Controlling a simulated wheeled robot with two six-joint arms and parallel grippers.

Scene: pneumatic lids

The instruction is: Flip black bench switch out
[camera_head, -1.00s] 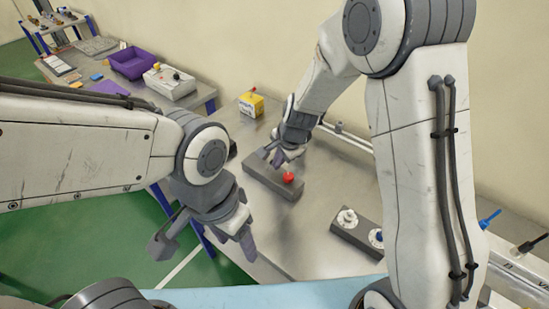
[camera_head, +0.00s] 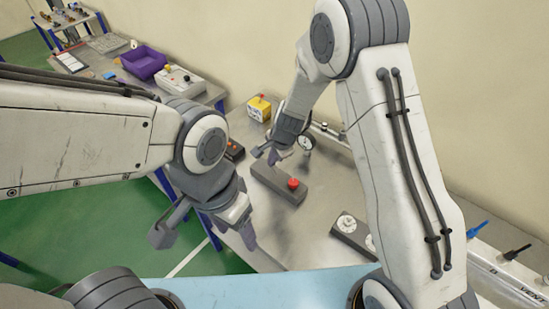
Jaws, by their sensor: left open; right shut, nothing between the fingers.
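A black-handled lever (camera_head: 517,252) sticks up from the pale bench edge at the far right, beside a printed "VENT" label; I take it as the black switch, but am not certain. A blue-handled lever (camera_head: 477,229) stands to its left. My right gripper (camera_head: 265,153) is shut and empty above the far end of a grey block with a red button (camera_head: 293,184), well away from the levers. Whether it touches the block is unclear. My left gripper (camera_head: 205,236) is open and empty, low at the left, over the green floor and near bench edge.
A yellow box (camera_head: 259,108) stands at the back of the bench. A dark block with white round dials (camera_head: 346,224) sits right of centre, partly behind my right arm. A purple bin (camera_head: 143,62) and white box (camera_head: 181,80) stand farther left.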

